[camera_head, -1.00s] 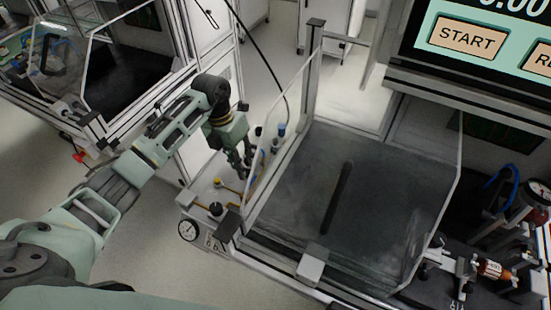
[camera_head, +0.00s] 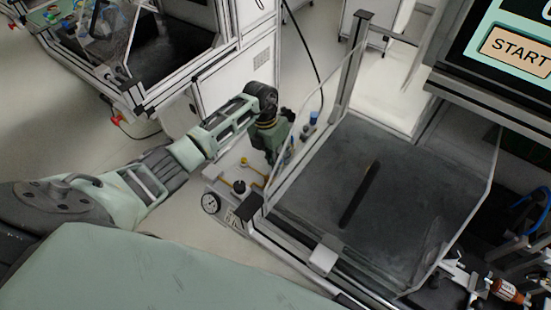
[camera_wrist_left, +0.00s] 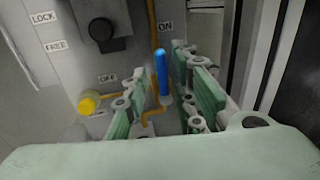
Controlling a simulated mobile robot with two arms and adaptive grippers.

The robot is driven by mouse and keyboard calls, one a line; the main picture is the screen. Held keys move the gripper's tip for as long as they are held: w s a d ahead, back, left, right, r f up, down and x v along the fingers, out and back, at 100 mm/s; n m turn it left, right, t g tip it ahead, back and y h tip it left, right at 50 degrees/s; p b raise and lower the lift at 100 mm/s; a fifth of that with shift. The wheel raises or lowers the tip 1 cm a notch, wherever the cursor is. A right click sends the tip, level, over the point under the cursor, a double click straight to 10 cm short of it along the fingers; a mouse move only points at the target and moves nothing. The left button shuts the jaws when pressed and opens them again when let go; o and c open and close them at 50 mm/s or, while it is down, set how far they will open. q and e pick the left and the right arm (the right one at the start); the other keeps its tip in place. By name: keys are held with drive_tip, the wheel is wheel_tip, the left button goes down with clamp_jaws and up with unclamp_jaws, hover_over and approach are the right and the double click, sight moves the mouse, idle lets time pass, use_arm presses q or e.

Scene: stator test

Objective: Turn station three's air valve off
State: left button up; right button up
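The air valve's blue handle (camera_wrist_left: 162,72) stands between the two fingers of my left gripper (camera_wrist_left: 161,80) in the left wrist view. It points up toward the ON label (camera_wrist_left: 165,27); the OFF label (camera_wrist_left: 107,78) is to its left. The fingers are spread with visible space around the handle, so the gripper looks open. In the head view my left gripper (camera_head: 279,150) is low over the station's side panel, beside the clear guard, its fingertips hard to make out. My right gripper is in neither current view.
A yellow knob (camera_wrist_left: 87,104) is left of the blue handle, and a black knob (camera_wrist_left: 101,31) is above left, near LOCK and FREE labels. The station's guard frame (camera_head: 352,70) and dark worktop (camera_head: 400,190) are right of the gripper. A gauge (camera_head: 210,203) is below.

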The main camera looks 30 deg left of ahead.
use_arm(q)
drive_tip(key=shift+w, duration=0.1)
clamp_jaws()
